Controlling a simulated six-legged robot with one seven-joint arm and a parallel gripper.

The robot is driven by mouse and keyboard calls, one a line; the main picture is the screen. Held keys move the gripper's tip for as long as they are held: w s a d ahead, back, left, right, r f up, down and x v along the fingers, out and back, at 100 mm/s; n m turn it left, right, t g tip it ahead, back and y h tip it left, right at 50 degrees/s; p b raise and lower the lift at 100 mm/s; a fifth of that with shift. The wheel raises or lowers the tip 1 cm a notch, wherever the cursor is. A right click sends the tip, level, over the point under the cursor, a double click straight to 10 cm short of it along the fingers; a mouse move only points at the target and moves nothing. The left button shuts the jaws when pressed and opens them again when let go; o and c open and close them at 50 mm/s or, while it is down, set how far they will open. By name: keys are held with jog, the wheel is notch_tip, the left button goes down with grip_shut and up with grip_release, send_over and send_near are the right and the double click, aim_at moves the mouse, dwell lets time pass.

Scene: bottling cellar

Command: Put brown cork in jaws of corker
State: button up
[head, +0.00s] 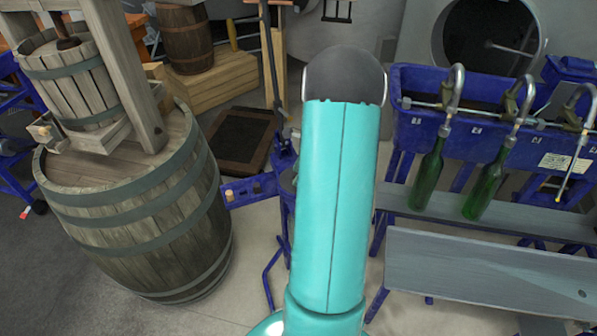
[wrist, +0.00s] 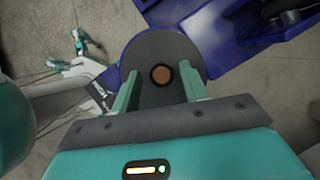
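In the wrist view, the brown cork (wrist: 161,74) shows as a round end inside a dark ring at the centre of a round grey disc (wrist: 182,46), which looks like part of the corker. I cannot tell how deep the cork sits. My gripper (wrist: 158,84) is open, its two pale green fingers apart on either side of the cork and not touching it. In the head view, the blue corker (head: 284,160) with its upright dark lever stands behind my teal arm, which hides its right part and my gripper.
A blue shelf (head: 240,190) with small cork-like pieces adjoins the corker. A large barrel (head: 140,215) bearing a wooden press stands left. At right, a blue filler trough (head: 410,125) stands above two green bottles (head: 428,180) and a grey bench (head: 480,270).

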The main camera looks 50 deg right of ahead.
jog(key=v, duration=1.4)
jog(key=shift+f, duration=0.1)
jog(key=w+a+r+n, duration=0.2)
jog(key=a+r+n, duration=0.15)
jog(key=a, duration=0.45)
jog(key=w+a+r+n+h, duration=0.1)
jog(key=w+a+r+n, duration=0.15)
jog(key=a+n, duration=0.35)
jog(key=w+a+r+n, duration=0.2)
jog(key=a+r+n, duration=0.15)
jog(key=a, duration=0.55)
jog(key=s+a+r+n+t, duration=0.1)
jog(key=s+a+n, duration=0.3)
jog(key=a+n, duration=0.4)
jog(key=s+a+r+n+h, duration=0.1)
jog(key=s+a+n, duration=0.4)
jog(key=a, duration=0.8)
jog(key=r+n, duration=0.1)
jog(key=n, duration=0.1)
jog(key=shift+a+r+n+t+h, duration=0.15)
jog(key=shift+a+n+t+h, duration=0.15)
jog(key=shift+n+t, duration=0.1)
